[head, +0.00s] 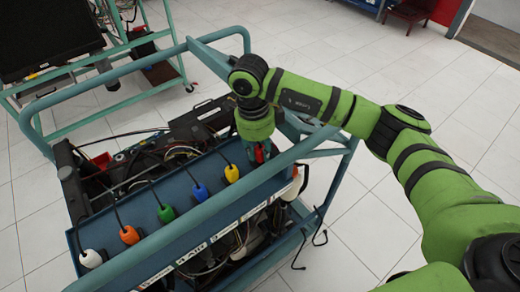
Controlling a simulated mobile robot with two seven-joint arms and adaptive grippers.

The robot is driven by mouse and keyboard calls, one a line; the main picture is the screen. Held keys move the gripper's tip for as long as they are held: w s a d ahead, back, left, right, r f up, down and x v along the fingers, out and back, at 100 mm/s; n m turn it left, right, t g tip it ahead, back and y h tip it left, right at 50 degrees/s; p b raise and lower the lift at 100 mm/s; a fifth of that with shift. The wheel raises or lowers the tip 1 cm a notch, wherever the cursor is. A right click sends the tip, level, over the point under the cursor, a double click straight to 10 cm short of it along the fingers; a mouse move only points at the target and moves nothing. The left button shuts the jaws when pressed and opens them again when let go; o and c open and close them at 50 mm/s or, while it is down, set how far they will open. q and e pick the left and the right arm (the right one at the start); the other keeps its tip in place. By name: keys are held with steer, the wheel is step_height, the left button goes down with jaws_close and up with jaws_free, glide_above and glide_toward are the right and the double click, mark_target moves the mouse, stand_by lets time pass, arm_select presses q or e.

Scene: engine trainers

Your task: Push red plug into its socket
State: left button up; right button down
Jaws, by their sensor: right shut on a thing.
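The red plug (259,155) shows as a small red patch between the fingers of my right gripper (262,151). My right gripper is shut on it at the right end of the teal panel (145,253) of the engine trainer. My right arm comes in from the right and its wrist stands above the plug, with the gripper pointing down. The red plug's socket is hidden under the gripper and plug, and I cannot tell how deep the plug sits. My left gripper is not in view.
Along the panel stand yellow (231,173), blue (199,193), green (166,214), orange (129,235) and white (91,258) plugs with black cables. Teal frame rails (215,216) run around the trainer. Another trainer stand (125,58) is at the back left. White floor is open on the right.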

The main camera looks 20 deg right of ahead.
steer(key=shift+b, duration=0.5)
stand_by(1.3)
steer(key=shift+f+b, duration=0.6)
steer(key=shift+f, duration=0.05)
steer(key=c, duration=0.9)
jaws_free()
steer(key=shift+r, duration=0.1)
steer(key=r, duration=0.8)
steer(key=a+r, duration=0.1)
steer(key=r, duration=0.3)
steer(key=shift+w, duration=0.2)
